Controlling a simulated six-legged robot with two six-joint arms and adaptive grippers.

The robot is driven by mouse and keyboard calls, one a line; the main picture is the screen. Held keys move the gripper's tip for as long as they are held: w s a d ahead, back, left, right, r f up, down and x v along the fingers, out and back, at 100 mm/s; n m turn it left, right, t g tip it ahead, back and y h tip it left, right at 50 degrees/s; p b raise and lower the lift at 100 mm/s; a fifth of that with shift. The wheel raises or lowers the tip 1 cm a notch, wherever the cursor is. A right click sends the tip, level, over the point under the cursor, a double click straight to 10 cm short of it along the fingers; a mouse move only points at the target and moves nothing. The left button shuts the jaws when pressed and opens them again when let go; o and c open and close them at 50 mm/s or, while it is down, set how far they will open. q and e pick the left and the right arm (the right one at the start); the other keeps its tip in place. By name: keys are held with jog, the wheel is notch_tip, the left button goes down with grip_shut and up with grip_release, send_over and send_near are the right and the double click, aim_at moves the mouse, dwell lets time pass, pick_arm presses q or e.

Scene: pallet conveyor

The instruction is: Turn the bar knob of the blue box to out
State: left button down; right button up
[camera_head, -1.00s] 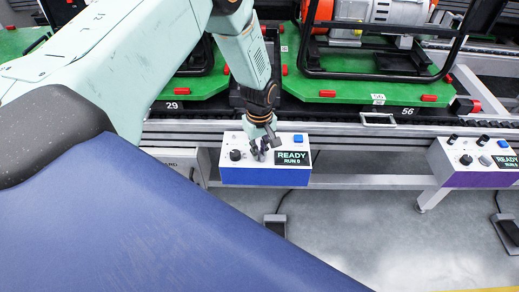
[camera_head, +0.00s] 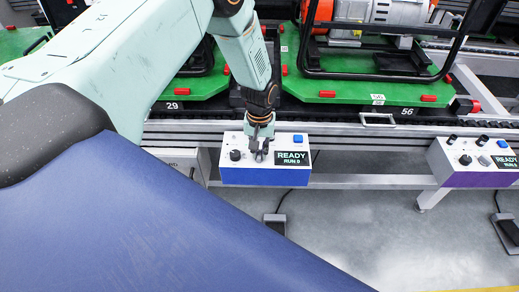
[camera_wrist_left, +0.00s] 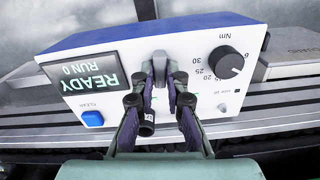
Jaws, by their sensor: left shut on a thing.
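The blue box (camera_head: 266,176) has a white top panel and hangs at the front of the conveyor frame. In the left wrist view the box's blue side (camera_wrist_left: 190,22) runs along the top of the picture. My left gripper (camera_head: 260,155) reaches down to the panel, between a black round knob and the display. In the left wrist view my left gripper (camera_wrist_left: 161,80) has its two fingers on either side of the grey bar knob (camera_wrist_left: 159,66) and is shut on it. The fingers hide part of the knob and any marks around it. My right gripper is not in view.
The display (camera_head: 292,158) reads READY, RUN 0. A blue button (camera_wrist_left: 93,118) marked CLEAR and a black torque dial (camera_wrist_left: 226,63) flank the fingers. A purple box (camera_head: 480,178) stands at the right. Green pallets (camera_head: 350,91) lie on the conveyor behind.

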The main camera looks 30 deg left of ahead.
aim_at(259, 153)
pick_arm(q)
jog(key=shift+s+m, duration=0.1)
jog(key=shift+m, duration=2.2)
jog(key=c, duration=1.4)
grip_release()
jog(key=shift+r, duration=0.1)
jog(key=shift+o, duration=0.2)
notch_tip(259, 153, up, 12)
